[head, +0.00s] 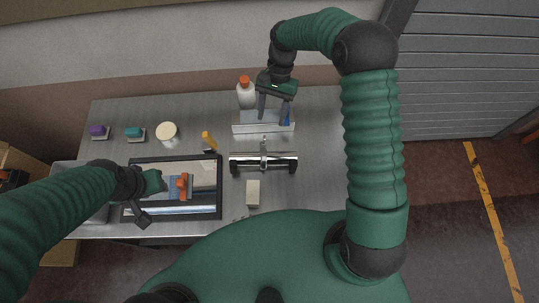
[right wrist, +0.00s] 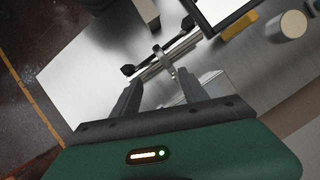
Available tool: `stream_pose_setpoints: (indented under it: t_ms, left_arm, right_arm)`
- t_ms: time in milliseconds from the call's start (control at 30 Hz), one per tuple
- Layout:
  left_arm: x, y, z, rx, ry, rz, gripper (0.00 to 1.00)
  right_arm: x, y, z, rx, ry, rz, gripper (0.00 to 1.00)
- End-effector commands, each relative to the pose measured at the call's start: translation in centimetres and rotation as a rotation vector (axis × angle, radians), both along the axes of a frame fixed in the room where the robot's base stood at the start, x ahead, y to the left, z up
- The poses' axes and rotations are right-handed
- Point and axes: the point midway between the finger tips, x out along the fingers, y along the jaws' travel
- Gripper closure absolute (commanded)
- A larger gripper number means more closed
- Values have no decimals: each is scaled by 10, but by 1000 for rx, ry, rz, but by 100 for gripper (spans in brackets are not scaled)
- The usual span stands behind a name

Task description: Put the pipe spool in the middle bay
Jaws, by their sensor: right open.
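The pipe spool, which I take to be the shiny silver pipe (head: 280,158) with black ends and an upright metal fitting, lies across the middle of the table. It also shows in the right wrist view (right wrist: 150,68), beyond my fingertips. My right gripper (head: 273,115) is open and empty, above a pale rack (head: 250,128) behind the pipe. Its two fingers (right wrist: 158,95) stand apart in the wrist view. My left gripper (head: 165,185) is over the black-framed tray (head: 219,185), beside an orange object (head: 182,188); whether it grips is unclear. I cannot make out which part is the middle bay.
A white bottle (head: 246,96) with an orange cap stands behind the rack. A yellow item (head: 209,140), a cream cylinder (head: 167,131), and teal (head: 135,133) and purple (head: 98,131) items stand back left. A beige block (head: 253,193) is in front of the pipe. The table's right side is clear.

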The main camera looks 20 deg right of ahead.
Motion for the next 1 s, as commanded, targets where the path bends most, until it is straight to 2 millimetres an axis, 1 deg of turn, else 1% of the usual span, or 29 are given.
stream_pose_setpoints:
  t_ms: [33, 200, 333, 400, 467, 567, 667, 700, 800, 1000]
  left_arm:
    - [0, 0, 4, 0, 0, 0, 64]
    - [0, 0, 14, 0, 0, 1, 64]
    - [0, 0, 19, 0, 0, 1, 64]
    - [0, 0, 21, 0, 0, 1, 64]
    - [0, 0, 22, 0, 0, 1, 64]
    - [0, 0, 31, 0, 0, 0, 64]
    - [0, 0, 43, 0, -1, 0, 64]
    - [0, 0, 43, 0, -1, 0, 64]
    - [0, 0, 45, 0, -1, 0, 64]
    - [0, 0, 43, 0, 0, 0, 64]
  right_arm:
    - [-5, 4, -9, 1, 5, 2, 49]
    - [-18, 16, -51, 0, 6, 4, 49]
    - [-26, 22, -78, 0, 4, 4, 49]
    - [-29, 24, -87, 0, 1, 4, 49]
    - [-30, 26, -92, 0, 0, 4, 49]
    - [-35, 29, -101, 0, 2, 5, 49]
    - [-42, 35, -117, 1, 4, 4, 49]
    - [-44, 36, -126, 0, 2, 5, 49]
    - [-46, 39, -138, 0, 0, 4, 49]
    - [-46, 39, -141, -1, -3, 4, 49]
